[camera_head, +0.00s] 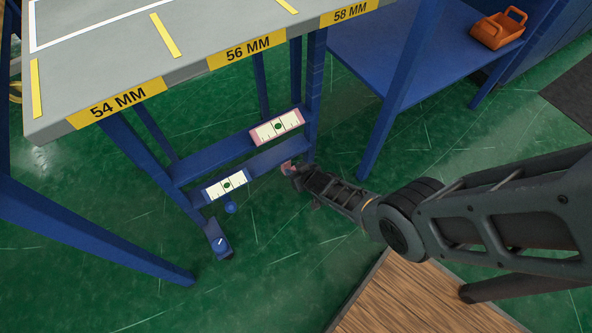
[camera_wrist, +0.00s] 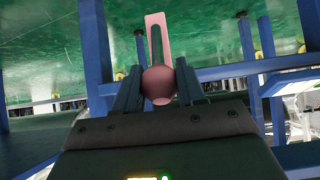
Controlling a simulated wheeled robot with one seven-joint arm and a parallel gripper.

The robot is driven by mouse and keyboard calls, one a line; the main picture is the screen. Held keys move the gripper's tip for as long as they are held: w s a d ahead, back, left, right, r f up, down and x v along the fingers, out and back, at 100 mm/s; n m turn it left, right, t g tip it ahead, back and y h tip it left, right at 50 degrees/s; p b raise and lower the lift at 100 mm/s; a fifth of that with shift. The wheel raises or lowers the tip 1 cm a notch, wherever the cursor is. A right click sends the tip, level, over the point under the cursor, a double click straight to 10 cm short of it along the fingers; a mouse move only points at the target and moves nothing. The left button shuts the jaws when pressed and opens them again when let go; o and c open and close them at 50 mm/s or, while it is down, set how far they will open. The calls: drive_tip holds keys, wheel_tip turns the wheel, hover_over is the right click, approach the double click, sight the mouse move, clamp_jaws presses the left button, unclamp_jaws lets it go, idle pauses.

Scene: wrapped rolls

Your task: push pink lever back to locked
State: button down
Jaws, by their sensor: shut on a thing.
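The pink lever shows in the wrist view with a round pink knob (camera_wrist: 159,85) and a flat pink plate with a dark slot behind it. My gripper (camera_wrist: 158,92) has its two fingers on either side of the knob and is shut on it. In the head view my gripper (camera_head: 292,170) is at the lower blue rail, by the right leg of the table, with a small bit of pink at its tip. A white gauge panel with a pink frame (camera_head: 277,127) sits on the upper rail. My gripper hides most of the lever in the head view.
A second gauge panel with a blue frame (camera_head: 225,185) and a blue knob (camera_head: 230,208) sit to the left. The grey table top (camera_head: 190,45) with yellow size labels overhangs the rails. Blue legs (camera_head: 313,90) stand close to my gripper. Green floor (camera_head: 290,270) is open in front.

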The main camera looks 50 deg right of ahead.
drive_tip(key=shift+w+d+r, duration=0.15)
drive_tip(key=shift+w+r, duration=0.2)
drive_tip(key=shift+w, duration=0.15)
drive_tip(key=c, duration=1)
unclamp_jaws()
drive_tip(key=shift+f, duration=0.1)
drive_tip(key=shift+o, duration=1.4)
drive_tip(key=shift+s, duration=0.1)
drive_tip(key=shift+s+f, duration=0.1)
drive_tip(key=p+v, duration=0.7)
drive_tip(key=shift+s+r, duration=0.25)
drive_tip(key=shift+s, duration=0.05)
drive_tip(key=shift+a, duration=0.25)
